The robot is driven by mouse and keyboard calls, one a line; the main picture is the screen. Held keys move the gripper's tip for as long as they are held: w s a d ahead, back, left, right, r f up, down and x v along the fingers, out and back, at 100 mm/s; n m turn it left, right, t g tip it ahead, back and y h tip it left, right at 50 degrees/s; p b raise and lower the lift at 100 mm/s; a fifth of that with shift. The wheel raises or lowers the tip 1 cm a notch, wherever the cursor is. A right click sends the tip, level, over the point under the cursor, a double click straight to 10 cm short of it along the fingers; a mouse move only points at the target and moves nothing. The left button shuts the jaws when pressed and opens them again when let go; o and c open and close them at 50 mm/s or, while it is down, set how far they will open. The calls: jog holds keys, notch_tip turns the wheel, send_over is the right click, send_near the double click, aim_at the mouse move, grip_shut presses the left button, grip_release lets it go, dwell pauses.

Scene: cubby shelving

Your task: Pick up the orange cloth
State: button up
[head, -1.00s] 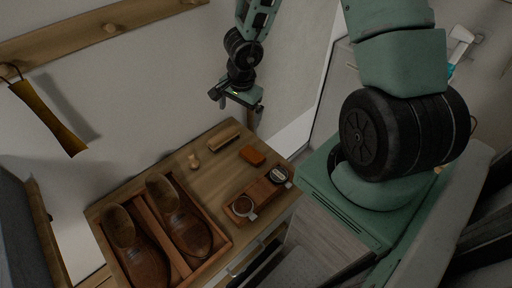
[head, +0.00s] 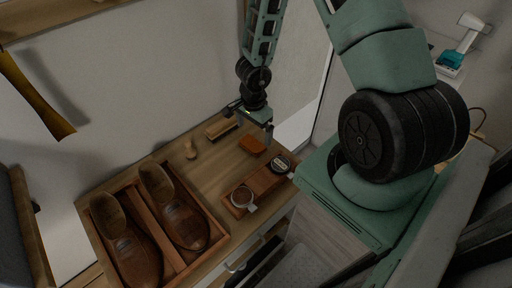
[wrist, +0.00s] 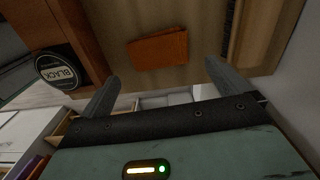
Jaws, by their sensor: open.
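The orange cloth (head: 252,145) is a small folded rectangle lying flat on the wooden cabinet top (head: 212,172). In the wrist view the cloth (wrist: 158,50) lies ahead of the fingertips, between their lines, with bare wood around it. My gripper (head: 254,124) is above the back right part of the top, just by the cloth in the head view. Its two fingers (wrist: 160,72) are spread apart with nothing between them. The exact height above the cloth is hard to tell.
A brush (head: 221,128) lies beside the cloth, and a small wooden knob-like piece (head: 190,150) is to its left. A wooden holder with round tins (head: 242,197) is in front. A tray with brown shoes (head: 172,208) fills the left. A wall stands behind.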

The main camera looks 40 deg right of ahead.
aim_at(257, 141)
jog(key=f+b, duration=0.2)
jog(key=f, duration=0.2)
jog(key=shift+s+d+b, duration=0.3)
jog(key=shift+s+b, duration=0.05)
jog(key=shift+b, duration=0.05)
jog(key=shift+w+f, duration=0.1)
jog(key=shift+f, duration=0.6)
jog(key=shift+a, duration=0.1)
jog(key=shift+c, duration=0.3)
jog(key=c, duration=0.8)
